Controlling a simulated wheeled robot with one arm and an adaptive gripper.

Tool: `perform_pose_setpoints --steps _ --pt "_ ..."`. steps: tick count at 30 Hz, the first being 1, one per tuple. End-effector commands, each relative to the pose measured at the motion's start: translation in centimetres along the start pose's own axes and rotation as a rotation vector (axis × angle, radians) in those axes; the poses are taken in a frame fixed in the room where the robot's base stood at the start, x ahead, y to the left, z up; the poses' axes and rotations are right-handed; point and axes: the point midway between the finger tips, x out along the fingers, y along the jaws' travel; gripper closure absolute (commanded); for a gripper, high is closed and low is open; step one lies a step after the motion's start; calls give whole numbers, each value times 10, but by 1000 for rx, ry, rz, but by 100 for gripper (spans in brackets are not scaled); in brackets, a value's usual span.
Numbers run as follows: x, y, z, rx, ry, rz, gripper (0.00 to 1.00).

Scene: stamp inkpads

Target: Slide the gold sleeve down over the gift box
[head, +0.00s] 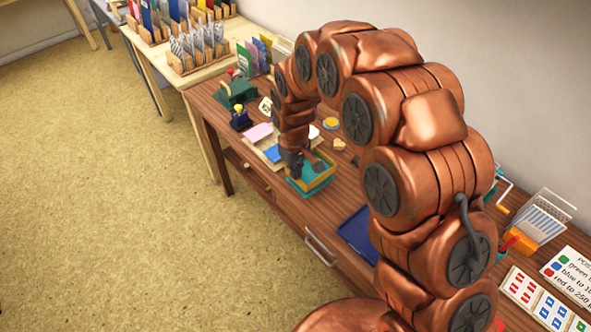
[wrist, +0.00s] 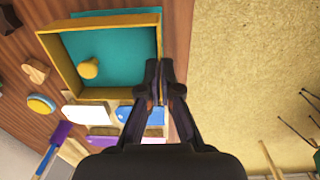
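The gold sleeve (head: 326,182) is an open rectangular frame. In the wrist view the sleeve (wrist: 59,75) surrounds the teal top of the gift box (wrist: 115,55), which bears a round yellow knob (wrist: 88,68). In the head view teal of the gift box (head: 300,187) shows below the sleeve's lower edge. My gripper (wrist: 158,82) is at the sleeve's right wall in the wrist view, its fingers close together with a gold strip between them. It also shows in the head view (head: 296,172). How far the sleeve is down the box is partly hidden by my gripper.
Pink and blue pads (head: 258,132) lie on a pale tray beside the box. A wooden stamp (head: 339,144) and a yellow round tin (head: 330,124) stand behind. A dark blue tray (head: 357,232) lies to the right. The table's front edge is close to the box.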

Motion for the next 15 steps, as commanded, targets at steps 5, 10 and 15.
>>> perform_pose_setpoints --steps 5,10,15 --pt "3 0 0 0 0 0 100" --pt "5 0 0 0 0 0 100" --pt "7 0 0 0 0 0 100"
